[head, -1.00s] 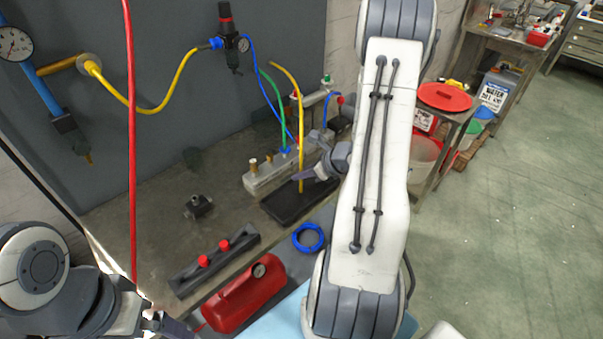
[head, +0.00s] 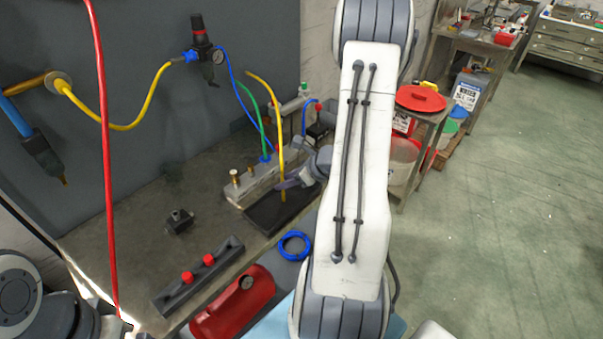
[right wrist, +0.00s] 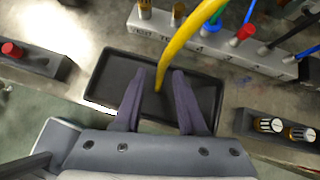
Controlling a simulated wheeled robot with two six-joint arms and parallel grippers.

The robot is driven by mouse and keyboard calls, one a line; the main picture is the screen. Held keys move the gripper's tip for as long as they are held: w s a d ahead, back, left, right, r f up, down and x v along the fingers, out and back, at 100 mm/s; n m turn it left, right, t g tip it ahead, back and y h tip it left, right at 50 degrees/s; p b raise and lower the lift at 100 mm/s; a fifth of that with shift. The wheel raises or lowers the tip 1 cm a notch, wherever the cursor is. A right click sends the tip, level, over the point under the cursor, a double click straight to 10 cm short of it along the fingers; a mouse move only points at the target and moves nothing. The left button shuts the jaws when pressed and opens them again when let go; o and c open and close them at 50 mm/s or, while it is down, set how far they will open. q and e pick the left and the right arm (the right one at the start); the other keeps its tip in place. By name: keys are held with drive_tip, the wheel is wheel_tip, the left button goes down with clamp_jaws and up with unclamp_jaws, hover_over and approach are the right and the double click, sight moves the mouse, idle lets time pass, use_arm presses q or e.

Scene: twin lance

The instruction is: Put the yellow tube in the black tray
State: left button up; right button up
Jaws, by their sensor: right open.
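The yellow tube (head: 281,150) stands nearly upright over the black tray (head: 260,219), with its lower end at the tray. In the right wrist view the tube (right wrist: 190,38) comes down from the top, and its lower end lies over the floor of the tray (right wrist: 100,90). I cannot tell if it touches. My right gripper (head: 287,184) is at the tube's lower part. In the right wrist view its fingers (right wrist: 158,80) are apart, one on either side of the tube's end. My left arm is cut off at the bottom left, its fingers out of sight.
A manifold block (head: 250,181) with green and blue tubes stands behind the tray. A dark bar with red knobs (head: 197,275), a small black fitting (head: 179,221) and a blue coil (head: 294,246) are nearby. A red hose (head: 103,150) hangs at left.

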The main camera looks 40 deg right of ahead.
drive_tip(key=v, duration=1)
drive_tip(key=a+r+n+g+y, duration=0.2)
drive_tip(key=a+n+g, duration=0.2)
drive_tip(key=a+n, duration=0.7)
drive_tip(key=a+r+n+g+y, duration=0.1)
drive_tip(key=a+r+n+g, duration=0.15)
drive_tip(key=a+n, duration=0.85)
drive_tip(key=s+a+r+n+g+h, duration=0.2)
drive_tip(key=s+a+n+h, duration=0.2)
drive_tip(key=s+a+n, duration=0.9)
drive_tip(key=a+n, duration=0.2)
drive_tip(key=n, duration=0.3)
drive_tip(key=shift+s+r+h+p, duration=0.15)
drive_tip(key=shift+r+h+p, duration=0.05)
drive_tip(key=shift+h+p, duration=0.1)
